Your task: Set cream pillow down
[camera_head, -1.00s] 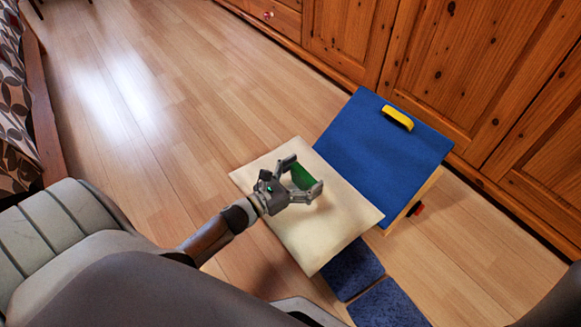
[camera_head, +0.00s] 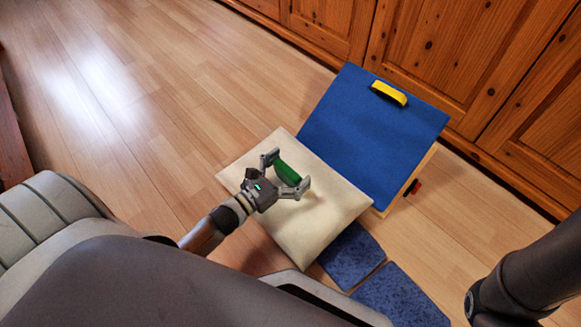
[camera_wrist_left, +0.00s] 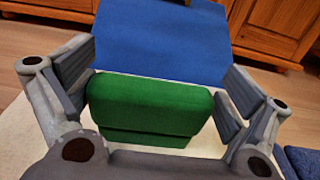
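The cream pillow (camera_head: 318,218) lies roughly level in the head view, with a green block-like grip (camera_head: 287,171) on its top. My left gripper (camera_head: 285,173) is over the pillow, its fingers at both ends of the green grip. In the left wrist view the green grip (camera_wrist_left: 150,105) fills the room between the finger pads, and the cream surface shows around it. Whether the pillow's underside touches the floor is hidden. My right arm shows at the right edge; its gripper is out of view.
A sloped blue board (camera_head: 375,135) with a yellow handle (camera_head: 388,93) stands just behind the pillow. Two dark blue mats (camera_head: 400,298) lie at its near right side. Wooden cabinets (camera_head: 430,55) line the back. The wooden floor (camera_head: 130,140) to the left is clear.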

